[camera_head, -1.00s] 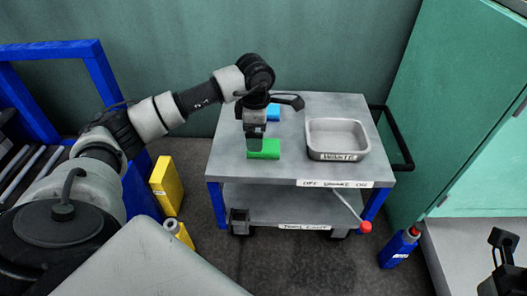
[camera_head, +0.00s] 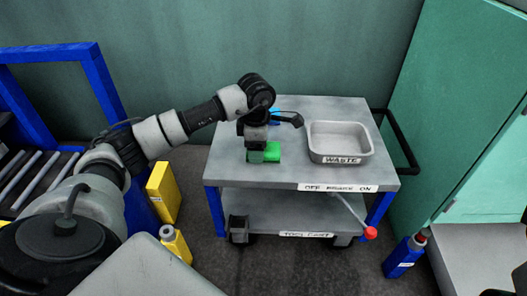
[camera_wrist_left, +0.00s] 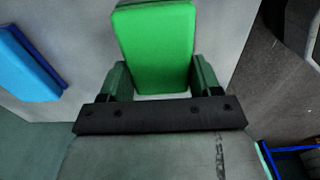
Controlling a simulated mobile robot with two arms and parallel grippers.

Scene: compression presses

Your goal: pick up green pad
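The green pad (camera_head: 270,151) lies flat on the grey top of the cart, toward its left side. It also shows in the left wrist view (camera_wrist_left: 155,45), reaching from the top edge down between the fingers. My left gripper (camera_head: 257,157) points down at the pad and hides part of it in the head view. In the left wrist view its two dark green fingers (camera_wrist_left: 161,82) stand apart, one on each side of the pad's near end. I cannot tell whether they touch it. Only a dark scrap of my right arm shows at the lower right corner.
A blue pad (camera_wrist_left: 27,68) lies on the cart top behind the gripper. A grey waste tray (camera_head: 340,156) stands to the right. The cart top (camera_head: 310,180) is bare in front. Yellow containers (camera_head: 163,192) stand on the floor left, a blue bottle (camera_head: 404,257) right.

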